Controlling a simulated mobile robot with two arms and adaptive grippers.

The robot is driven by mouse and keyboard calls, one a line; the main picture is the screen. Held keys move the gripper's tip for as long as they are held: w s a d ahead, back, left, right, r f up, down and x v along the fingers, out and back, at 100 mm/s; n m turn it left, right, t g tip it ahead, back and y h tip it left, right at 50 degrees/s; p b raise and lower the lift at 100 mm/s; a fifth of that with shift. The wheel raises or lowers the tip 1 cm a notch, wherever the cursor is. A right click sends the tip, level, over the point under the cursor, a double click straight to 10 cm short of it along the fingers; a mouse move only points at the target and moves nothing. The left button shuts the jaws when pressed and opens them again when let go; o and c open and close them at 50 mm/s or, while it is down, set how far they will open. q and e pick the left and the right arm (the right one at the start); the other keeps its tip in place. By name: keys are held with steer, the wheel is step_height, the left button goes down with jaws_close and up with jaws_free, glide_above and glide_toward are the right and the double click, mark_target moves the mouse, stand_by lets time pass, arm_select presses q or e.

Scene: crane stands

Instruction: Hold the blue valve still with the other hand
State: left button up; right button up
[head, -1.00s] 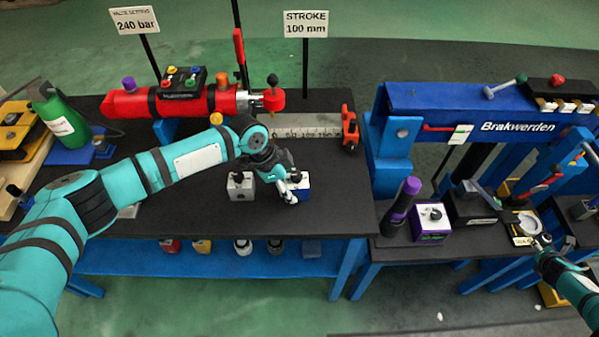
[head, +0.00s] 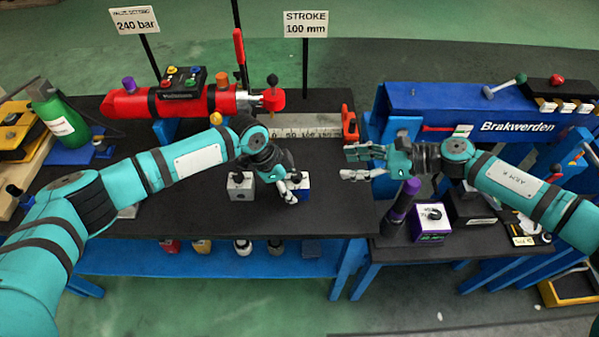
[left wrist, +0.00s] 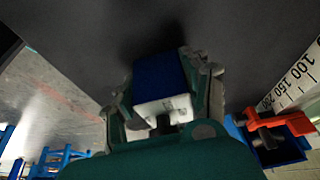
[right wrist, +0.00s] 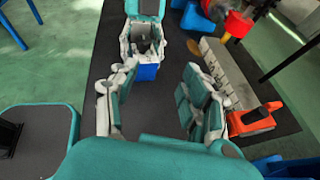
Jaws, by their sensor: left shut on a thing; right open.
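The blue valve (head: 304,192) is a small block with blue sides and a white face, on the black table's front right part. In the left wrist view the blue valve (left wrist: 160,78) sits between the fingers of my left gripper (left wrist: 163,105), which is shut on it. In the head view my left gripper (head: 291,184) covers much of the valve. My right gripper (head: 350,163) is open and empty, to the right of the valve, with its fingers pointing left. In the right wrist view the blue valve (right wrist: 147,73) shows beyond the open fingers, below my left gripper.
A grey valve block (head: 240,188) stands just left of the blue valve. A ruler (head: 300,133) and a red-orange clamp (head: 348,122) lie behind. A purple bottle (head: 401,203) and a purple-sided block (head: 430,224) stand below my right arm. The table front is clear.

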mark_target(296, 175)
steer(key=shift+n+g, duration=0.5)
steer(key=shift+n, duration=0.3)
steer(key=x, duration=0.4)
steer(key=s+x, duration=0.1)
steer(key=x, duration=0.3)
steer(key=s+a+r+x, duration=0.1)
steer(key=x, duration=0.3)
steer(key=shift+w+a, duration=0.1)
steer(key=shift+a, duration=0.15)
steer(key=shift+c, duration=0.3)
jaws_close()
